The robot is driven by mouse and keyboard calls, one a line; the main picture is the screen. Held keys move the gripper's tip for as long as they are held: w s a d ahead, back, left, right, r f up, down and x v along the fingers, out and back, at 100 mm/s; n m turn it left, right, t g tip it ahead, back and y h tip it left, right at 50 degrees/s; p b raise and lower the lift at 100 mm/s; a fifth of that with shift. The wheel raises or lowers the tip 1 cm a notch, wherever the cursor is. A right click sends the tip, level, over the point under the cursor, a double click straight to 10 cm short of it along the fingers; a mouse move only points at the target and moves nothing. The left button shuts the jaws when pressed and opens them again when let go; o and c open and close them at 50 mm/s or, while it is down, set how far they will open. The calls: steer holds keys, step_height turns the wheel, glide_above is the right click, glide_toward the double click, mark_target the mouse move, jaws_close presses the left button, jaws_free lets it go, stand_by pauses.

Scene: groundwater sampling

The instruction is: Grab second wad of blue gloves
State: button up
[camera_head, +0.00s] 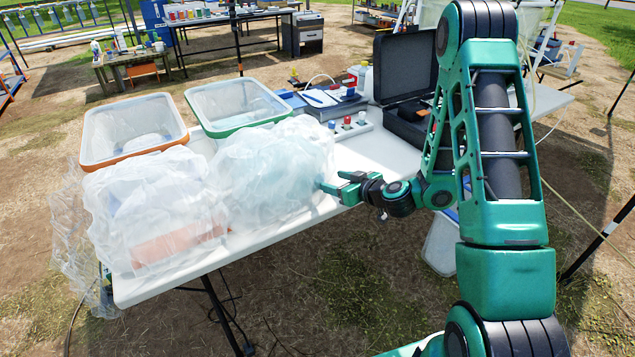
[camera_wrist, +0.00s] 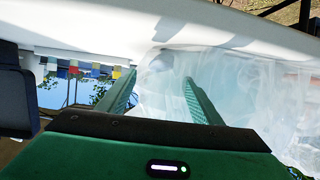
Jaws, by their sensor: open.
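My gripper (camera_head: 336,187) is open at the right side of a clear plastic bag (camera_head: 268,165) that bulges over the near edge of the white table (camera_head: 380,152). In the wrist view the fingers of my gripper (camera_wrist: 158,78) are apart. The right finger lies in front of or against the filmy bag (camera_wrist: 245,85); whether it touches cannot be told. No wad of blue gloves shows clearly. Pale blue shows dimly through this bag and through the left bag (camera_head: 150,205).
An orange-rimmed bin (camera_head: 132,99) and a green-rimmed bin (camera_head: 236,131), both lined with clear plastic, stand behind the bags. A black open case (camera_head: 405,65), bottles (camera_head: 362,76) and a strip with coloured caps (camera_head: 350,129) are at the table's right. Bare table lies between.

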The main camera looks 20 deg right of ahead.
mark_target(319, 176)
steer(key=shift+x, duration=4.25)
steer(key=shift+w+r, duration=0.1)
steer(key=shift+r, duration=0.05)
steer(key=shift+c, duration=0.6)
steer(key=c, duration=1)
